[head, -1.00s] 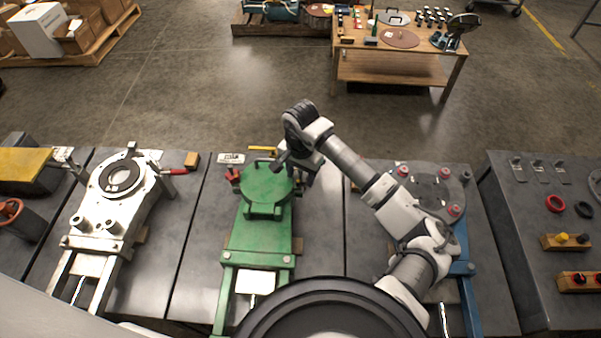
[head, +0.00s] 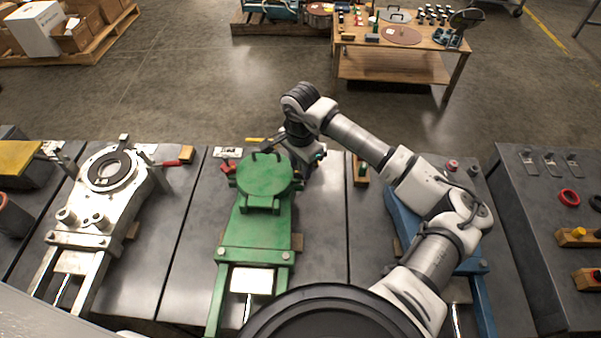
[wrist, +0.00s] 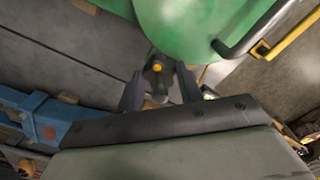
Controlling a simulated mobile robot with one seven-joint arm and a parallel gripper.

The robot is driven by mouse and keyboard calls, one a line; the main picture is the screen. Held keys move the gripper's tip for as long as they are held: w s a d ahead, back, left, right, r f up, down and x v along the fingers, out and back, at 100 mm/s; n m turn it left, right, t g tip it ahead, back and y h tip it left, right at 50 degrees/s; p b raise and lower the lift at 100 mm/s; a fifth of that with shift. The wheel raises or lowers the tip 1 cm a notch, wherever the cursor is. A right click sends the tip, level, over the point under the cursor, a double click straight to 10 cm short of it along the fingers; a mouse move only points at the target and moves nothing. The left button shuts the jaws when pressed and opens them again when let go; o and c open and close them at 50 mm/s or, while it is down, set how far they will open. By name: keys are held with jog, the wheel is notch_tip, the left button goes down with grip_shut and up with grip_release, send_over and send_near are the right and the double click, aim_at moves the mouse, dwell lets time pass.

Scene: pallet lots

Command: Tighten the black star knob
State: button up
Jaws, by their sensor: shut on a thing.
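The green fixture (head: 258,222) stands on the grey bench in the middle of the head view, with a round green top plate (head: 265,176). My gripper (head: 301,160) is at the right rear edge of this plate. In the wrist view my gripper (wrist: 160,88) has a finger on each side of a dark knob with a yellow centre, the black star knob (wrist: 157,68). It is shut on the knob, right beside the green plate (wrist: 195,25). The knob's lower part is partly hidden, and my arm hides the knob in the head view.
A silver fixture (head: 105,210) stands left and a blue fixture (head: 405,215) right, partly behind my arm. A black handle (wrist: 250,32) rises from the green plate, near a yellow bar (wrist: 285,30). A wooden table (head: 400,66) stands beyond open floor.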

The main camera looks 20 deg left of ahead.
jog(key=m+b, duration=0.1)
jog(key=b, duration=0.1)
jog(key=m+b, duration=0.4)
jog(key=shift+f, duration=0.25)
jog(key=shift+r+m+b, duration=0.2)
jog(key=shift+m+b, duration=1.6)
jog(key=shift+m, duration=0.5)
jog(key=shift+r, duration=0.1)
jog(key=o, duration=1)
jog(key=shift+r, duration=0.1)
notch_tip(320, 180, up, 14)
jog(key=shift+f+b, duration=0.2)
jog(key=shift+b, duration=0.15)
